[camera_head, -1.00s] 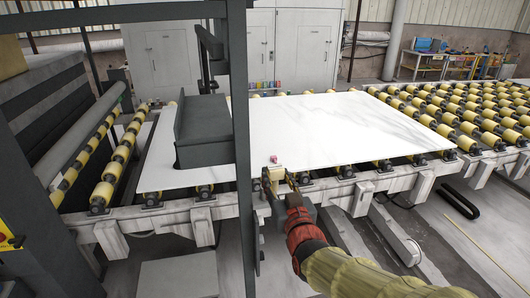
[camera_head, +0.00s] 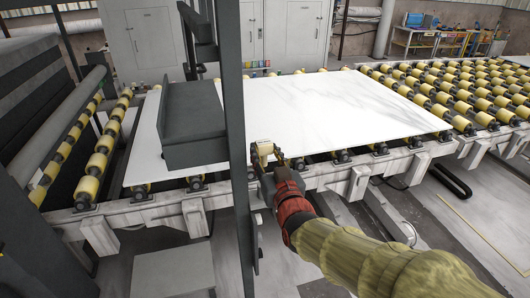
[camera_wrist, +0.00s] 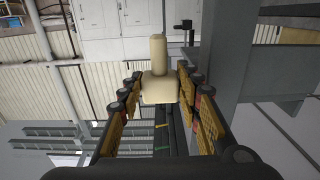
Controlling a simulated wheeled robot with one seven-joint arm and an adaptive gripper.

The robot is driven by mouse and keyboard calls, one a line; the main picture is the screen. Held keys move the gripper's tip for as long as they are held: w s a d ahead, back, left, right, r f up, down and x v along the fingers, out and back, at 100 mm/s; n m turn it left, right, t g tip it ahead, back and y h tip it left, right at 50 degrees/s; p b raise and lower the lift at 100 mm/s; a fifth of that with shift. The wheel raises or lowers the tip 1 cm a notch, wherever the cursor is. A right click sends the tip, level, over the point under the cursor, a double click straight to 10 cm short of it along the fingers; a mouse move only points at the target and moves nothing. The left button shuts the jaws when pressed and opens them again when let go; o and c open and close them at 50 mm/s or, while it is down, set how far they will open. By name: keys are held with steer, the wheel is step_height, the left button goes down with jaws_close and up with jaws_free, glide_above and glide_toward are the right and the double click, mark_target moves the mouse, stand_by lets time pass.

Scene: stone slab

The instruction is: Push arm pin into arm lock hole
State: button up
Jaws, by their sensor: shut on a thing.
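My gripper (camera_head: 268,158) is at the front edge of the slab, just right of a tall dark post (camera_head: 236,130). It is shut on a cream pin (camera_wrist: 158,55), which has a square block at its base and a rounded peg pointing up in the wrist view. The fingers (camera_wrist: 161,93) lie on both sides of the block. The pin's cream block also shows in the head view (camera_head: 264,148). A dark grey beam fills the right of the wrist view (camera_wrist: 235,60). I cannot make out the arm lock hole in either view.
The white stone slab (camera_head: 340,110) lies on a frame with yellow rollers (camera_head: 430,88). A dark grey box-shaped part (camera_head: 192,130) sits over its left side. Grey cabinets (camera_head: 150,40) stand behind. The floor at front right is mostly open.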

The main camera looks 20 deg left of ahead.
steer(key=shift+b, duration=0.6)
steer(key=shift+f+b, duration=0.3)
step_height(320, 180, down, 5)
steer(key=b, duration=0.5)
steer(key=shift+f, duration=0.1)
steer(key=shift+b, duration=1.6)
stand_by(1.0)
steer(key=shift+f+b, duration=2.5)
steer(key=o, duration=1.3)
steer(key=shift+f, duration=0.15)
steer(key=shift+o, duration=0.6)
